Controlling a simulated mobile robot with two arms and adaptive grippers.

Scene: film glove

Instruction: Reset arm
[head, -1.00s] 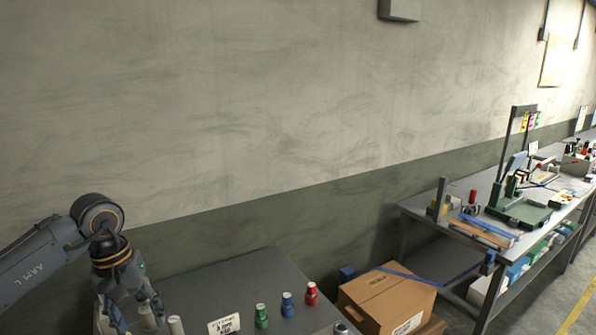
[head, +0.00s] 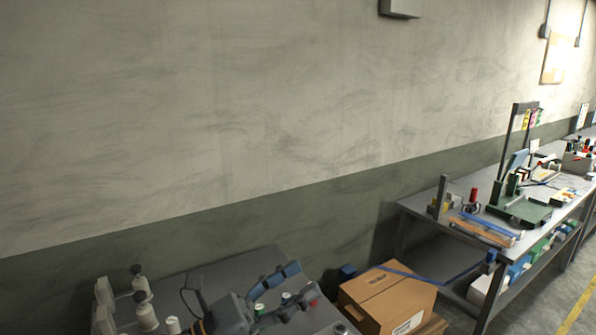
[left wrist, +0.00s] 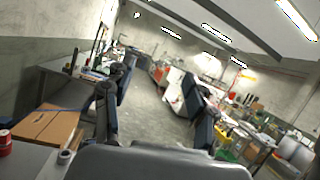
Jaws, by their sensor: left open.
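My left gripper (head: 306,281) is low in the head view, over the grey table (head: 215,272), with its two dark blue-grey fingers pointing right. In the left wrist view my left gripper (left wrist: 160,82) shows its fingers wide apart with nothing between them. In the head view it partly covers the row of small coloured bottles. The red bottle (head: 314,301) shows just beside a finger. I cannot tell whether it touches any of them. My right gripper is in neither view.
A cardboard box (head: 390,300) stands right of the table. Pale-topped bottles (head: 146,312) stand at the table's left end. A workbench (head: 412,206) with tools stands farther right. The wall (head: 250,110) is behind. The wrist view shows open floor (left wrist: 160,125) between the fingers.

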